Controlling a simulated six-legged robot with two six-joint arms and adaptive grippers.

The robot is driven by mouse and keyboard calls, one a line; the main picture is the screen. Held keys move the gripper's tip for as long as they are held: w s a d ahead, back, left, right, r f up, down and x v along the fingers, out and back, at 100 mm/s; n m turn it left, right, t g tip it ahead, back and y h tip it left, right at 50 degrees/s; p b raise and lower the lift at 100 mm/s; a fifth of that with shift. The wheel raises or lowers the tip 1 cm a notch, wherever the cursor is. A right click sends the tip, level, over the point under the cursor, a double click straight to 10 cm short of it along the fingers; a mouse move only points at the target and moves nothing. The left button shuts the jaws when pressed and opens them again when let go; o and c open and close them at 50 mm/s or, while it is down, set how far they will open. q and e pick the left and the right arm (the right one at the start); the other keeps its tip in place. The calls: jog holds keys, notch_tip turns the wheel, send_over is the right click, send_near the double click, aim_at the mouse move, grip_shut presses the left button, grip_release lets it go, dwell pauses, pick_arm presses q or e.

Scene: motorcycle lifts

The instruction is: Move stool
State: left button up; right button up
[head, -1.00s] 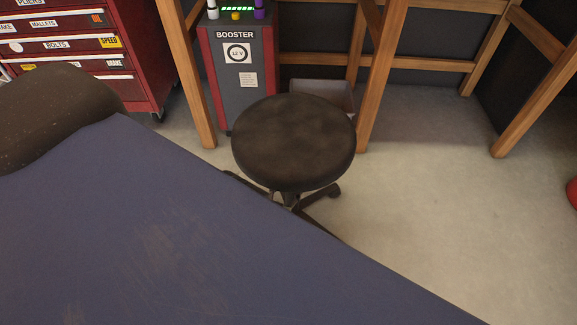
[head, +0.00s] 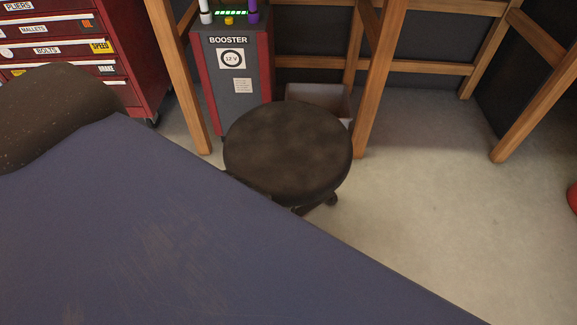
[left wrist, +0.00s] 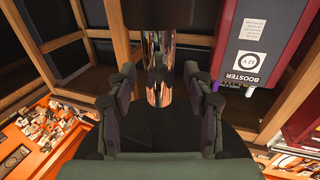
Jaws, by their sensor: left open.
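The stool (head: 288,150) has a round, worn dark brown seat and stands on the floor in front of a wooden frame. My left gripper (left wrist: 160,92) is open, with one finger on each side of the post. A gap shows between each finger and the post. The head view shows neither gripper.
A booster unit (head: 232,75) stands close behind the stool at the left, beside a red tool cabinet (head: 135,60). A grey bin (head: 325,98) stands behind the stool. Wooden legs (head: 375,100) rise behind it.

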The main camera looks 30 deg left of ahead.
pick_arm(q)
jog(key=shift+c, duration=0.3)
grip_shut()
dwell(0.5)
